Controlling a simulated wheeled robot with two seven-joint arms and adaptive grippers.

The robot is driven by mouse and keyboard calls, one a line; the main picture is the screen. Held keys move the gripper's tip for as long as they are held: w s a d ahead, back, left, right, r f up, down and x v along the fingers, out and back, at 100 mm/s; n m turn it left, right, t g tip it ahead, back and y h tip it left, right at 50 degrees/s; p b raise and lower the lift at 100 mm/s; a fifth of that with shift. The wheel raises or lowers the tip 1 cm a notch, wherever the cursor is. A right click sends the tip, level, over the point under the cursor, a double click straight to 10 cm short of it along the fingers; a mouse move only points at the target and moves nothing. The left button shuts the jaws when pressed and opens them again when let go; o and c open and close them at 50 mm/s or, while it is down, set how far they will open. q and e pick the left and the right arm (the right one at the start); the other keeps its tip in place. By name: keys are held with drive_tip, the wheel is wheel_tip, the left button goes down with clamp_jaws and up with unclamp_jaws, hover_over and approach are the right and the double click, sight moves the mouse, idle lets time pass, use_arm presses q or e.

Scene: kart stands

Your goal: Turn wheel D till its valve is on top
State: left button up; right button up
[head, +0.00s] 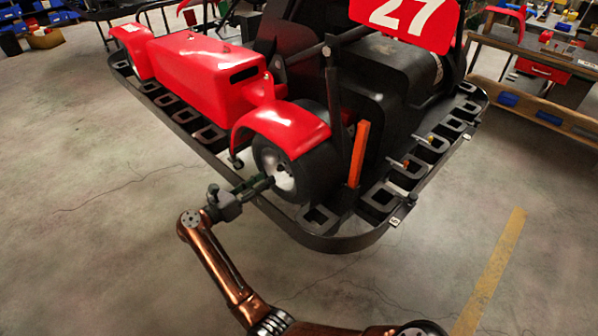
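A black-tyred wheel with a pale hub (281,175) is on the near corner of the red and black kart, under a red fender (280,128). I cannot read a letter on it, so I cannot tell if it is wheel D. No valve can be made out. My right gripper (266,184) reaches in from the lower left of the wheel, its fingertips at the hub's face. Whether they touch it, and whether they are open or shut, is too small to tell. My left gripper is not in view.
A black slotted rail (325,243) runs around the kart below the wheel. An orange upright piece (358,153) stands right of the wheel. A workbench (540,50) is at the back right. The concrete floor at left and front is clear, with a yellow line (492,270) at right.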

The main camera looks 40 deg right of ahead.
sight(279, 169)
drive_tip(key=d, duration=0.6)
drive_tip(key=shift+w+d+r, duration=0.1)
drive_tip(key=shift+w+d, duration=0.15)
drive_tip(key=shift+d, duration=0.1)
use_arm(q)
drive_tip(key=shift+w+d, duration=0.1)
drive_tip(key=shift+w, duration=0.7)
use_arm(e)
drive_tip(key=shift+d, duration=0.6)
drive_tip(key=shift+c, duration=0.4)
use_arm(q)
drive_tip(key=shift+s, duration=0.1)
use_arm(e)
clamp_jaws()
